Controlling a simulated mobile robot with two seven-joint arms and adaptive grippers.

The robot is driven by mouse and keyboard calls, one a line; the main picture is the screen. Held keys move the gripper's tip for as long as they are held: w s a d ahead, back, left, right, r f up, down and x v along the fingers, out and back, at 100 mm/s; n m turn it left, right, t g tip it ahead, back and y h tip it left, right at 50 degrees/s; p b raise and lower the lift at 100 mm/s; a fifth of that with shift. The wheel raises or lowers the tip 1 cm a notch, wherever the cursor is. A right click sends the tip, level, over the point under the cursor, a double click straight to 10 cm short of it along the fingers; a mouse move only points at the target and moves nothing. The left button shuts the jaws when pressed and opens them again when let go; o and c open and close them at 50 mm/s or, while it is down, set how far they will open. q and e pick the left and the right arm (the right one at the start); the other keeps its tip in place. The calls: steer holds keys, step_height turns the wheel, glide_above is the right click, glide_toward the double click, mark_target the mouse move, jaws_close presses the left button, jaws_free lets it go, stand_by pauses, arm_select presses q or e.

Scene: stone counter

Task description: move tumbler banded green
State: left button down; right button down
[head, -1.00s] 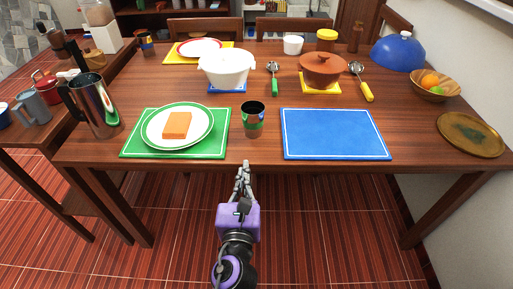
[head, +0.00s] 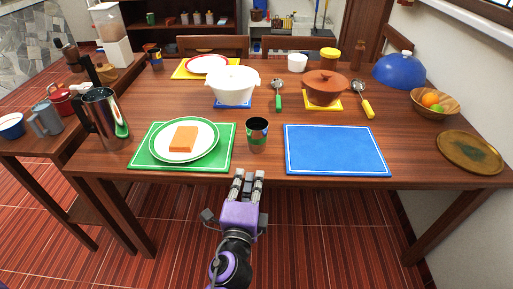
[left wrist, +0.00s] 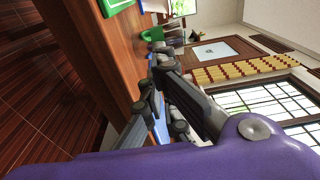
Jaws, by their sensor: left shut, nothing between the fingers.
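In the left wrist view the gripper's fingers (left wrist: 155,90) show close up beside the table edge; I cannot clearly make out the tumbler there. My right gripper is not in view.
A white plate (head: 158,147) with an orange slab (head: 183,139) lies on the green mat. A steel pitcher (head: 105,118) stands at left. A white pot (head: 233,87) and brown pot (head: 324,88) stand behind the tumbler. The blue mat is bare.

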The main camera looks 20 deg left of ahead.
mark_target(256, 142)
arm_select(q)
steer(key=w, duration=0.3)
steer(key=w+a, duration=0.1)
steer(key=w, duration=0.3)
steer(key=w+a+p, duration=0.1)
steer(key=w, duration=0.3)
steer(key=shift+w+a, duration=0.1)
steer(key=shift+w, duration=0.1)
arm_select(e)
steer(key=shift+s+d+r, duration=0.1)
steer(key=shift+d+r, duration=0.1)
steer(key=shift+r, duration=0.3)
arm_select(q)
steer(key=shift+w, duration=0.1)
